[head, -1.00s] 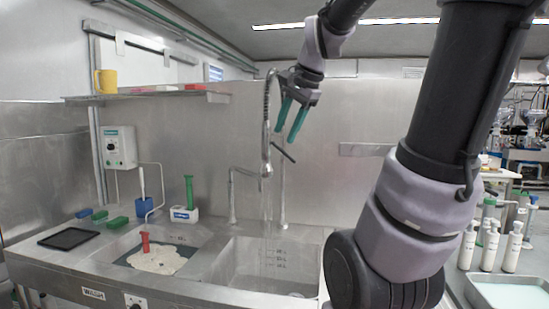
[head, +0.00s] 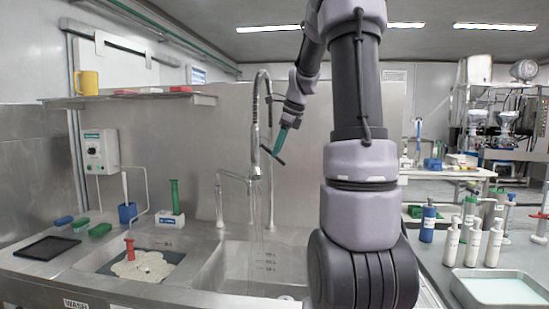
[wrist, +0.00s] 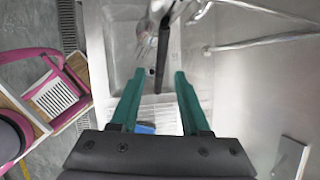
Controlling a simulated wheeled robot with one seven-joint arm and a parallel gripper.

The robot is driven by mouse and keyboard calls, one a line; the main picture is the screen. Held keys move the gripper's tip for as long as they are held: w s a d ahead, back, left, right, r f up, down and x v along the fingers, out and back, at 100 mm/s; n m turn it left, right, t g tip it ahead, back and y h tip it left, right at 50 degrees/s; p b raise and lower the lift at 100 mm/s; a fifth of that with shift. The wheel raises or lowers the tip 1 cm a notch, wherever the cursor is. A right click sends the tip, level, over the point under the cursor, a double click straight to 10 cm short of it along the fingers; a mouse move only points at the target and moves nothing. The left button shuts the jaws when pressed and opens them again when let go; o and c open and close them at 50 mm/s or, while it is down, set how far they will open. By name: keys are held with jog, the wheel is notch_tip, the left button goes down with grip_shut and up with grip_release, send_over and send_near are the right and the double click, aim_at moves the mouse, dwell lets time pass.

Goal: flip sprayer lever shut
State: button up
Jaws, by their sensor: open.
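The sprayer (head: 255,168) hangs from a tall spring faucet over the right sink basin, with thin streams of water falling below it. Its dark lever (head: 272,155) sticks out to the right, sloping down. My gripper (head: 279,148) is at the lever's right side, and its teal fingers overlap the lever in the head view. In the wrist view the dark lever (wrist: 163,52) lies ahead of and between the two spread teal fingers (wrist: 157,75). The gripper is open and holds nothing. I cannot tell whether a finger touches the lever.
The right basin (head: 232,262) lies below. A swing spout (head: 232,174) stands left of the sprayer. White bottles (head: 472,242) and a tray (head: 500,290) stand on the right bench.

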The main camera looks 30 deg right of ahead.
jog(key=shift+x, duration=1.85)
grip_shut()
